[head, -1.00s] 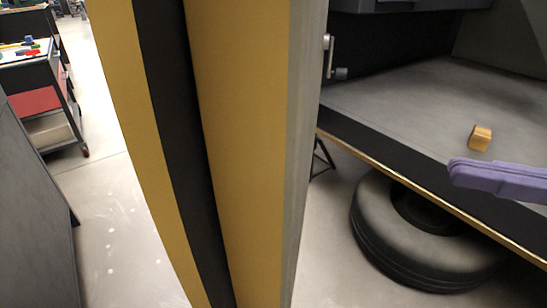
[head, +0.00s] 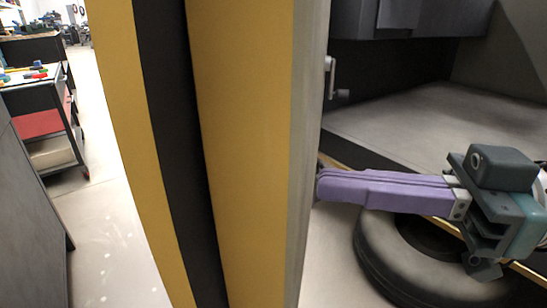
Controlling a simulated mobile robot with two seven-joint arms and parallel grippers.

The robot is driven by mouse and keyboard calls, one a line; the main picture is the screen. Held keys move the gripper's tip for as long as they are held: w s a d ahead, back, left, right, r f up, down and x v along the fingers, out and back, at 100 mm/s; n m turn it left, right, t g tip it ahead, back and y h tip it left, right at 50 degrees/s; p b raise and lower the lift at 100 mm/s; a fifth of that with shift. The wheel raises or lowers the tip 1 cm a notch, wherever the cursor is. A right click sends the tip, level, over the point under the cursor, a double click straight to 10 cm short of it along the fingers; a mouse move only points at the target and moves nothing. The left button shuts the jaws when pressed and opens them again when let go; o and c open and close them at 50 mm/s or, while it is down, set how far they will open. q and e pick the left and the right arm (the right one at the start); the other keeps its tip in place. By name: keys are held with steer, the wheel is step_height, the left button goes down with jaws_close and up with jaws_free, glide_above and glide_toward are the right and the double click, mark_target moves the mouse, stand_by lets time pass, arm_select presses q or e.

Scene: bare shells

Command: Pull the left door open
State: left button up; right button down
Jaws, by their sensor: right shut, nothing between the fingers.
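The left door (head: 243,150), yellow with a black vertical stripe and a grey edge, stands swung out, nearly edge-on, and fills the middle of the head view. A small metal handle (head: 331,76) shows just past its right edge. My right gripper (head: 322,184) comes in from the right, its purple fingers shut with nothing between them. The fingertips lie at the right edge of the door, low down; I cannot tell whether they touch it. My left gripper is not in view.
Right of the door is an open grey compartment (head: 410,120) with a flat floor. A tyre (head: 375,240) lies beneath it, partly behind my gripper. At left stand a trolley (head: 62,115) with a red shelf and a dark cabinet (head: 30,220); pale floor lies between them and the door.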

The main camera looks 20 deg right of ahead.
steer(key=shift+w+a, duration=0.2)
steer(key=shift+a, duration=0.2)
steer(key=shift+w+a, duration=0.25)
steer(key=shift+a, duration=0.1)
steer(key=w+a+m+t+h+p, duration=0.1)
steer(key=w+a, duration=0.4)
steer(key=a, duration=0.5)
steer(key=shift+a+t+p, duration=0.4)
steer(key=shift+t+p, duration=0.05)
steer(key=shift+t, duration=0.05)
steer(key=shift+d, duration=0.1)
